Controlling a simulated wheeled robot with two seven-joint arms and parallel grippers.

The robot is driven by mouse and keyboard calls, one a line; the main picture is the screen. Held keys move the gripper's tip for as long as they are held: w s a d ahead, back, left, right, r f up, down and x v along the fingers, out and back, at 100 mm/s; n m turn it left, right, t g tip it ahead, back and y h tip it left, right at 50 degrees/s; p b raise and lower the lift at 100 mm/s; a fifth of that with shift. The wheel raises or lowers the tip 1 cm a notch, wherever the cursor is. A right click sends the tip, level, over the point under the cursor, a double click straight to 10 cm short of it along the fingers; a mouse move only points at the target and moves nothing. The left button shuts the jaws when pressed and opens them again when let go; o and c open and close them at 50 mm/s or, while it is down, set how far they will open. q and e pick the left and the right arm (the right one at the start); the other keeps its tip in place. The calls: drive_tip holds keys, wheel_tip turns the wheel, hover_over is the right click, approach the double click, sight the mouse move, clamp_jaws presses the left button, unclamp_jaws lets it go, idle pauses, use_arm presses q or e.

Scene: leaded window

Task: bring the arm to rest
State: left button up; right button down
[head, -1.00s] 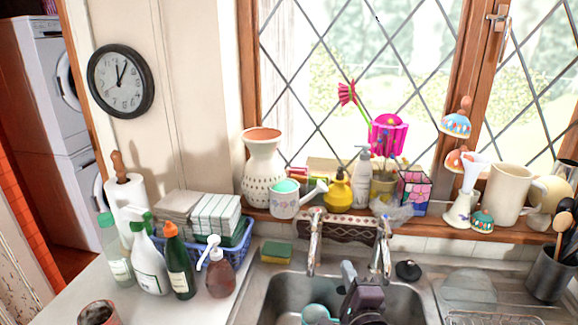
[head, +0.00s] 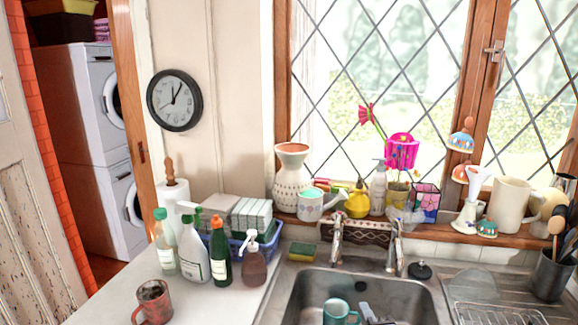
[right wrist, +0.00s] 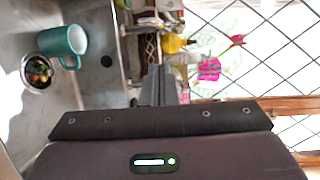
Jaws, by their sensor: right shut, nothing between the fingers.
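My right gripper (right wrist: 158,88) shows in the right wrist view with its dark fingers together and nothing between them. The rest of the right arm is out of frame. My left gripper is in neither view.
A tap with two pillars (head: 338,240) stands behind the sink. Bottles, a blue basket (head: 270,240) and a red mug (head: 153,303) stand on the left counter. Vases and pots crowd the windowsill. A utensil holder (head: 552,275) is at right.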

drive_tip(key=s+f+n+g, duration=0.2)
drive_tip(key=s+f+n, duration=0.1)
drive_tip(key=s+d+f+n+g, duration=0.1)
drive_tip(key=s+f+n+g, duration=0.2)
drive_tip(key=n, duration=0.1)
drive_tip(key=s+f+n+g, duration=0.2)
drive_tip(key=s+f+n, duration=0.1)
drive_tip(key=s, duration=0.1)
drive_tip(key=shift+s+d+n, duration=0.1)
drive_tip(key=shift+d+n, duration=0.2)
drive_tip(key=shift+n, duration=0.1)
drive_tip(key=s+d+f+n+g+h, duration=0.1)
drive_tip(key=s+d+f+n+g, duration=0.15)
drive_tip(key=s+n+g, duration=0.8)
drive_tip(key=s+f+m+t, duration=0.1)
drive_tip(key=s+f, duration=0.1)
drive_tip(key=f, duration=1.2)
drive_tip(key=s+f+m+t, duration=0.1)
drive_tip(key=s+f+t, duration=0.1)
drive_tip(key=f, duration=1.3)
drive_tip(key=s+d+f+g, duration=0.1)
drive_tip(key=s+d+f, duration=0.2)
drive_tip(key=s+f, duration=1.6)
drive_tip(key=shift+s+d+f+g, duration=0.2)
drive_tip(key=shift+s+g, duration=0.15)
drive_tip(key=shift+s, duration=0.15)
drive_tip(key=shift+n, duration=0.25)
